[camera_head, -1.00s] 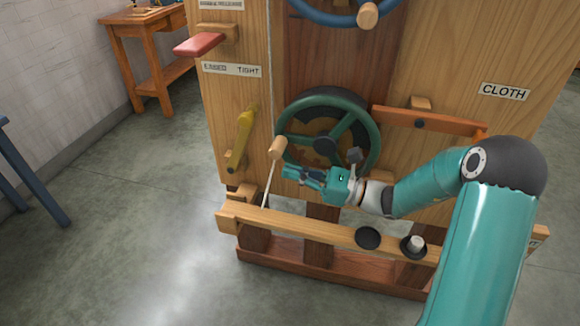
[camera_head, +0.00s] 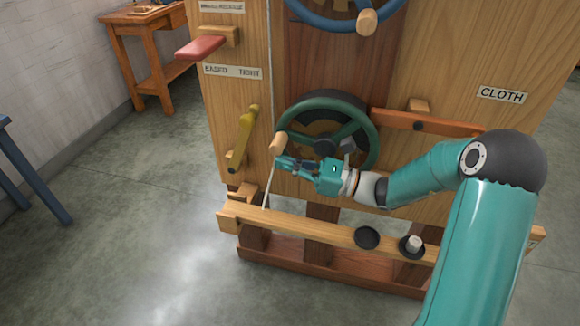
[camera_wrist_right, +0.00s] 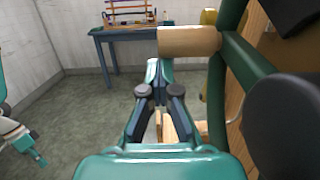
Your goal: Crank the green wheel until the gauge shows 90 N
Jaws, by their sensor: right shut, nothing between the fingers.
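The green wheel (camera_head: 366,124) is on the front of the wooden machine, with a wooden crank handle (camera_head: 278,143) at its left side. My right gripper (camera_head: 281,161) is shut and empty, just below the handle. In the right wrist view the handle (camera_wrist_right: 188,41) juts left from the green rim (camera_wrist_right: 246,56), beyond and above the shut fingertips (camera_wrist_right: 154,68). I cannot tell whether they touch it. A teal gripper at the left edge there, my left one (camera_wrist_right: 38,157), is too small to read. No gauge face is in view.
A blue wheel (camera_head: 340,18) is above. A yellow lever (camera_head: 243,135) and a red lever (camera_head: 200,46) are to the left. A wooden rail (camera_head: 310,229) runs below my right gripper, and an orange bar (camera_head: 425,123) lies right of the wheel. Open floor lies to the left.

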